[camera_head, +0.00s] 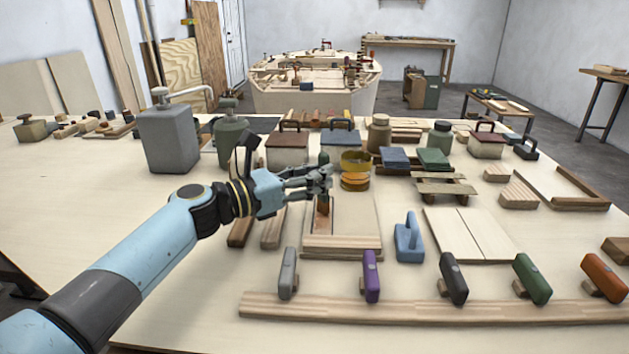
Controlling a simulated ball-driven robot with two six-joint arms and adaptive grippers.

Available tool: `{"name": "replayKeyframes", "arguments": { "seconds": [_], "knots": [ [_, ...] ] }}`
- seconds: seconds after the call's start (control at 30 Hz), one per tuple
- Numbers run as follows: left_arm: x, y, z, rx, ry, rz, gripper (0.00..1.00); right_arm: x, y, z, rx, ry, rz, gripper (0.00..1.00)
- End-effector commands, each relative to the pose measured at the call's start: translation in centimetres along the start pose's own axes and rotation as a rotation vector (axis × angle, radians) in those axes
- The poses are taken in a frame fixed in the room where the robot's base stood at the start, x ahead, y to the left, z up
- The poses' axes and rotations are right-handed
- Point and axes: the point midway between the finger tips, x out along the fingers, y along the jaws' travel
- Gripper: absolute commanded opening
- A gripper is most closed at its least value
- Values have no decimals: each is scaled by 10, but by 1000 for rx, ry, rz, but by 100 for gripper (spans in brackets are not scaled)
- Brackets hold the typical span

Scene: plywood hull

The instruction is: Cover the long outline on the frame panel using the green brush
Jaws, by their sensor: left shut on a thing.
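My left gripper (322,180) reaches in from the left and is shut on a brush (323,158) held upright, its dark green handle top showing above the fingers. The frame panel (356,222), a pale wooden board, lies below the gripper. A long, narrow outline (318,228) runs along the panel's left part. A reddish-brown area (323,206) shows at the outline's upper part, just under the fingers. I cannot tell whether it is the brush's lower end or a coating, nor whether the bristles touch the panel. My right gripper is not in view.
A front rail (420,311) carries several coloured-handled tools, including a purple one (371,276) and a green one (533,279). A blue tool (409,240) stands right of the panel. Yellow rings (355,171) and lidded boxes (287,148) stand behind. Bare tabletop lies at left.

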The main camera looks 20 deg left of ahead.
Motion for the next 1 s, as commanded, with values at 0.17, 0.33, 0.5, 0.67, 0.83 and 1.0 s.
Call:
{"name": "replayKeyframes", "arguments": {
  "seconds": [0.17, 0.33, 0.5, 0.67, 0.83, 1.0],
  "knots": [
    [2, 3, -2, 0, 3, 1, 0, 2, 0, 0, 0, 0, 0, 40],
    [6, 10, -2, 1, 3, 1, 0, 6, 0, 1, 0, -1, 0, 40],
    [11, 16, -2, 1, 4, 0, 0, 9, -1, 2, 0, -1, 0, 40],
    [13, 18, -1, 1, 4, 0, 0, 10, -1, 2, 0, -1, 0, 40],
    [17, 23, -2, 1, 4, 0, 0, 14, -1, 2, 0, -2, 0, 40],
    [23, 30, -1, 1, 3, 0, 0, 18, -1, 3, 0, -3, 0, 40]
  ]
}}
